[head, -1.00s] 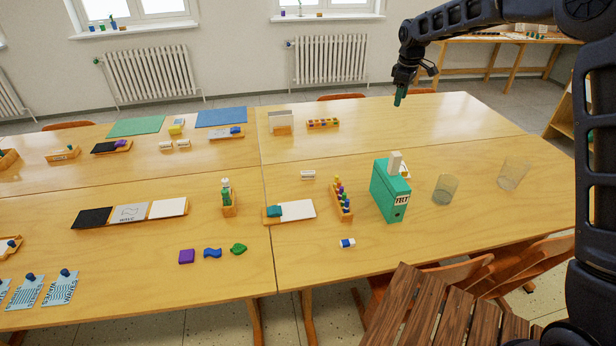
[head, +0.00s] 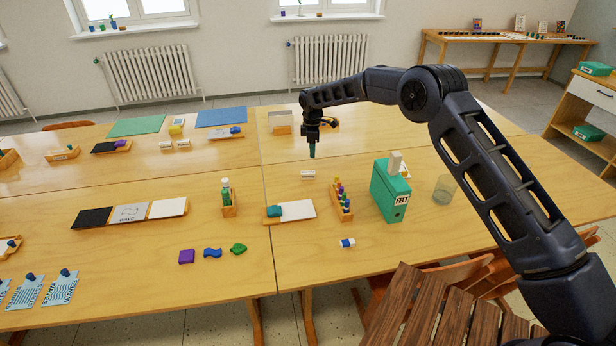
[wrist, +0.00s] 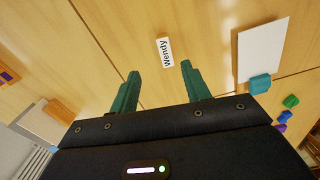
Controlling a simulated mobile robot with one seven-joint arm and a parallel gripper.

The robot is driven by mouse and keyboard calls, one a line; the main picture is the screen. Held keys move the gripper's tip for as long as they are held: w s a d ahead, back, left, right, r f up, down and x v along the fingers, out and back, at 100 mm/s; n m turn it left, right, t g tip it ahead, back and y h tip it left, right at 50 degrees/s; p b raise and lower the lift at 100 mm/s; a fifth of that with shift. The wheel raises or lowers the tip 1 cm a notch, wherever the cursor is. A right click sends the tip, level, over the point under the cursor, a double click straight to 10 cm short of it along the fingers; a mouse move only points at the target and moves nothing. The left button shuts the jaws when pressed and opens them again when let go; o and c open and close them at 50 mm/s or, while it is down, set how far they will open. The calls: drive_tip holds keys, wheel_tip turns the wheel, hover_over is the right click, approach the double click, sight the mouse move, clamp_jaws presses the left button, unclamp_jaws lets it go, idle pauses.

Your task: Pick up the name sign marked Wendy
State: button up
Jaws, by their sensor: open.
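The name sign marked Wendy (wrist: 165,52) is a small white block with dark lettering, lying on the bare table top in the wrist view. In the head view the small white sign (head: 308,174) lies near the middle of the table, just right of a seam. My gripper (head: 312,152) hangs above and slightly behind it, pointing down. In the wrist view my gripper's two green fingers (wrist: 158,80) are apart and empty, with the sign ahead of and between their tips, not touched.
A white board with a teal block (head: 297,210) lies in front of the sign. A wooden rack of coloured pegs (head: 342,203) and a green box (head: 388,190) stand to the right. Two similar white signs (head: 174,145) lie farther left. The table around the sign is clear.

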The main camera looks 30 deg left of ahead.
drive_tip(key=s+a+f, duration=0.1)
drive_tip(key=f, duration=0.1)
hover_over(308, 172)
wheel_tip(308, 172, down, 5)
drive_tip(key=shift+w, duration=0.1)
drive_tip(key=shift+s+f, duration=0.2)
drive_tip(key=shift+f, duration=2.5)
drive_tip(key=shift+d, duration=0.1)
clamp_jaws()
